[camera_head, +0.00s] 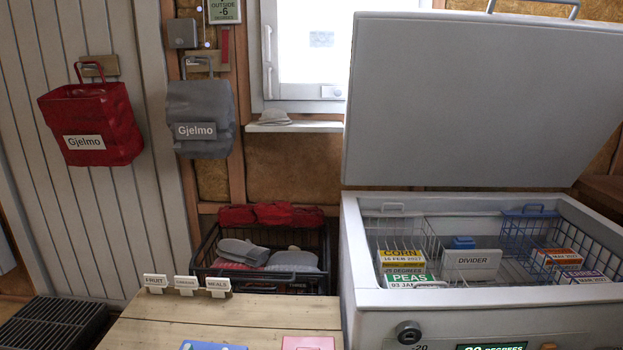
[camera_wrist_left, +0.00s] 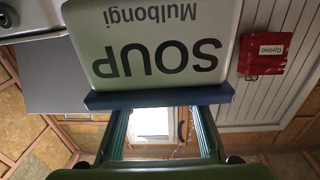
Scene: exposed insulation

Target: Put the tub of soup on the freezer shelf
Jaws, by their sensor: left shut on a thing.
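The tub of soup (camera_wrist_left: 165,45) fills the upper middle of the left wrist view. It is pale with dark lettering "SOUP Mulbongi" that reads upside down, and a dark blue rim (camera_wrist_left: 160,98). My left gripper (camera_wrist_left: 160,112) is shut on the tub, its two green fingers meeting the blue rim. The chest freezer (camera_head: 520,318) stands open at the right of the head view, lid (camera_head: 480,100) raised. I cannot tell which part is the shelf. Neither gripper shows in the head view.
Corn (camera_head: 402,256) and peas (camera_head: 408,281) packs sit at the freezer's left, orange (camera_head: 560,256) and purple-labelled (camera_head: 586,276) packs at the right. A wooden table (camera_head: 230,318) with small label cards stands left of the freezer. A dark crate (camera_head: 200,272) holds mittens behind it.

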